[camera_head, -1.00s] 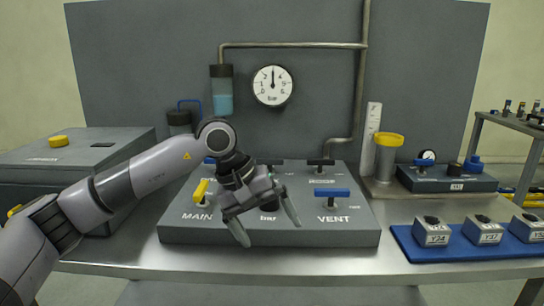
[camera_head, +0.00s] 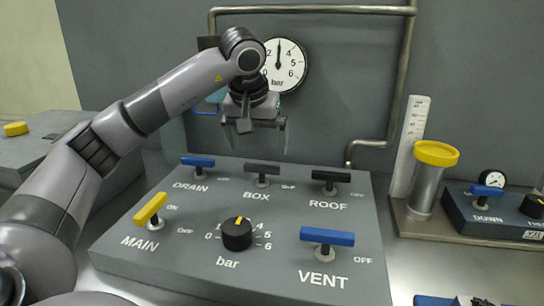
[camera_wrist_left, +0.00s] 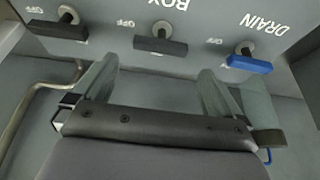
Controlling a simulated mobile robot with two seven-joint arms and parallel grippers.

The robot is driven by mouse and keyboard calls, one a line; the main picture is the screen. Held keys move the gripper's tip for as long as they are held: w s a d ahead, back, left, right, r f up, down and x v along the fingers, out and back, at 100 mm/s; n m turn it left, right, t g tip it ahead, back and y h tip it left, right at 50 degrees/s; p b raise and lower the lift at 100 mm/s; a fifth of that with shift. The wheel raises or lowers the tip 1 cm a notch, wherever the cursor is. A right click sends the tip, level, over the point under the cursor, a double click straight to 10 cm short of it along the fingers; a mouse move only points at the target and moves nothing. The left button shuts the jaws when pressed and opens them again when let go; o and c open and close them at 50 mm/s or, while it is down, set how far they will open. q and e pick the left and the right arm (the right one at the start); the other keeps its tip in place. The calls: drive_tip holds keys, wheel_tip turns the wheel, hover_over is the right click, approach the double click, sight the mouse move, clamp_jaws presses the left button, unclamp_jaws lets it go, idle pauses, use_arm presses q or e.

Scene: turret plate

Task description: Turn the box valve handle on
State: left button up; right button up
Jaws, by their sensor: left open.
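The box valve handle (camera_head: 262,170) is a dark grey bar on a short post, set crosswise at the back middle of the grey panel (camera_head: 190,247), above the word BOX. It also shows in the left wrist view (camera_wrist_left: 160,45), with OFF beside one end. My left gripper (camera_head: 258,150) is open and empty above the back edge of the panel, over the box handle. In the left wrist view its two fingers (camera_wrist_left: 160,75) point toward the handle, one to either side and apart from it. My right gripper is not in view.
The blue drain handle (camera_head: 198,161) and black roof handle (camera_head: 331,177) flank the box handle. The yellow main handle (camera_head: 150,208), black knob (camera_head: 237,233) and blue vent handle (camera_head: 327,237) sit nearer. A gauge (camera_head: 284,65) and pipe (camera_head: 399,85) are behind.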

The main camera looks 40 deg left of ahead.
sight(261, 166)
use_arm(q)
drive_tip(key=x, duration=0.6)
drive_tip(key=shift+f, duration=0.35)
drive_tip(key=c, duration=0.8)
